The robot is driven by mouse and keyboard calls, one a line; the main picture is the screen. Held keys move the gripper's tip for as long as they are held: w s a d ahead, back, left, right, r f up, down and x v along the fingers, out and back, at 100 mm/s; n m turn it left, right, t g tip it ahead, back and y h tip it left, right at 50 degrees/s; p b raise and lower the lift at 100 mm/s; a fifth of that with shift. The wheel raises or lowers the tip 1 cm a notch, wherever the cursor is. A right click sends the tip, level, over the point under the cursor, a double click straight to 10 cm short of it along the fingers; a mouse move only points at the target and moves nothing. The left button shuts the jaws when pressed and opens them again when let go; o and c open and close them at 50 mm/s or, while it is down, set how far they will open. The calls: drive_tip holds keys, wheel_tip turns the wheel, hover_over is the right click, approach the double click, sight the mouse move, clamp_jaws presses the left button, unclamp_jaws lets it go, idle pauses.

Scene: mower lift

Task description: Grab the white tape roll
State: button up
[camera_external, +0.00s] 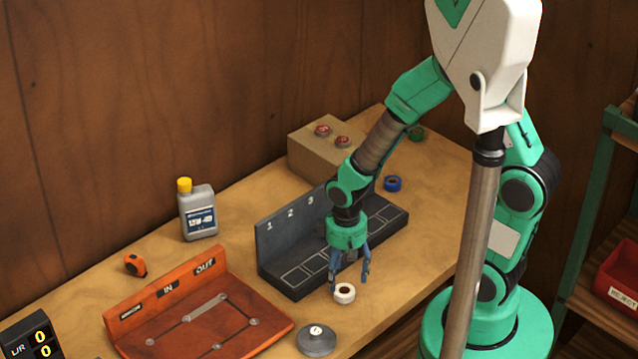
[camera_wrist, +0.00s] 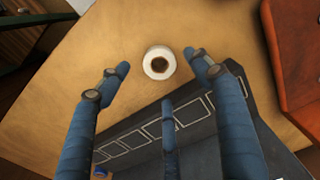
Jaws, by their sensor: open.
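The white tape roll (camera_external: 344,293) lies flat on the wooden table, near its front edge, in front of the dark numbered rack. In the wrist view the white tape roll (camera_wrist: 159,62) shows its dark centre hole, just beyond the fingertips and between them. My gripper (camera_external: 350,279) is open, pointing down above the roll. In the wrist view its blue fingers (camera_wrist: 158,75) are spread, with nothing between them but the view of the table and roll. I cannot tell the exact height of the fingertips over the roll.
The dark numbered rack (camera_external: 290,288) stands right behind the roll. A grey round gauge (camera_external: 316,341) and an orange tray (camera_external: 140,317) lie to the left. A blue tape roll (camera_external: 392,183) and a box with red buttons (camera_external: 318,158) are farther back. Bare table (camera_external: 400,275) lies to the right.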

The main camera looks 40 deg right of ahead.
sight(344, 290)
drive_tip(key=shift+f, duration=0.3)
drive_tip(key=shift+f, duration=0.1)
drive_tip(key=shift+f+b, duration=0.7)
drive_tip(key=shift+f, duration=1.85)
drive_tip(key=c, duration=1.3)
